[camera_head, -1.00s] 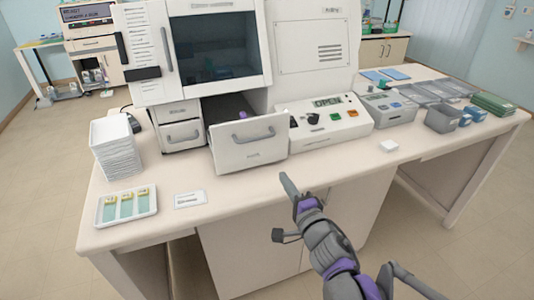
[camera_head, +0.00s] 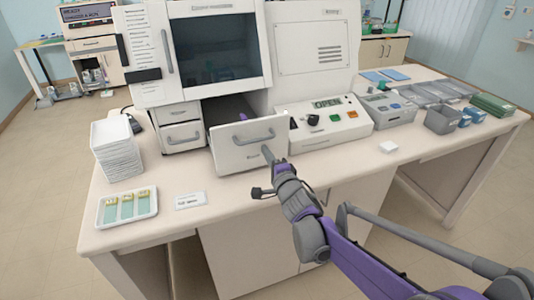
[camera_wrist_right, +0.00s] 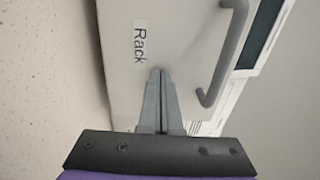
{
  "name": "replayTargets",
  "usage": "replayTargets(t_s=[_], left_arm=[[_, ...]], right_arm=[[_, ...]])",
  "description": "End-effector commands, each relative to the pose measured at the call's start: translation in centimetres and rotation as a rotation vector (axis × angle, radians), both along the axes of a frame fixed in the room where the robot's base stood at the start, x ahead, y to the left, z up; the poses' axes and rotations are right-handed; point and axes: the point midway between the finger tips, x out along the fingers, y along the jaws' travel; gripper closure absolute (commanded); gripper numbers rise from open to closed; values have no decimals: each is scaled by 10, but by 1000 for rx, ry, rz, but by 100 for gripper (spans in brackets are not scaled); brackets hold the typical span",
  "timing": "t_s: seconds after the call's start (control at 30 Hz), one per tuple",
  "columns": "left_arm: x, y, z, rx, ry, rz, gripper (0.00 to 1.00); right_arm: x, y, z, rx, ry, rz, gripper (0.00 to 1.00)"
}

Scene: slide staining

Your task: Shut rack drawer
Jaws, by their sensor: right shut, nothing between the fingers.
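The rack drawer (camera_head: 236,153) is a white drawer with a grey bar handle, pulled out from the lower part of the white machine. Its top is open and something purple shows inside. My right gripper (camera_head: 266,151) is shut and empty, with its tips at the right part of the drawer front, below the handle. In the right wrist view the shut fingers (camera_wrist_right: 159,75) point at the drawer front (camera_wrist_right: 175,40), beside the "Rack" label and the handle (camera_wrist_right: 228,60). I cannot tell whether the tips touch it. My left gripper is not in view.
A control panel (camera_head: 330,131) reading "OPEN" stands right of the drawer. A slide tray (camera_head: 127,222), a white stack (camera_head: 116,150) and a label card (camera_head: 190,201) are on the left. The counter in front of the drawer is mostly clear.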

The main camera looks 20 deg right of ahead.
Motion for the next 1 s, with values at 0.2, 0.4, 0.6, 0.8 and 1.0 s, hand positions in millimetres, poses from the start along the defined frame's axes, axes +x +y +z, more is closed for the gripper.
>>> replayTargets(t_s=[0.2, 0.4, 0.6, 0.8, 1.0], left_arm=[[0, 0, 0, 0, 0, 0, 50], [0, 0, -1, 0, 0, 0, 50], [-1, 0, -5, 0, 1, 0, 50], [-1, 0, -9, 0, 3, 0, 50], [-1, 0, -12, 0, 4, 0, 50]], right_arm=[[0, 0, 0, 0, 0, 0, 100], [5, 0, 0, 0, 0, 0, 100], [26, 1, -1, 1, 0, 1, 100], [61, 2, -1, 1, 0, 1, 100], [99, 4, -1, 0, 0, 1, 100]])
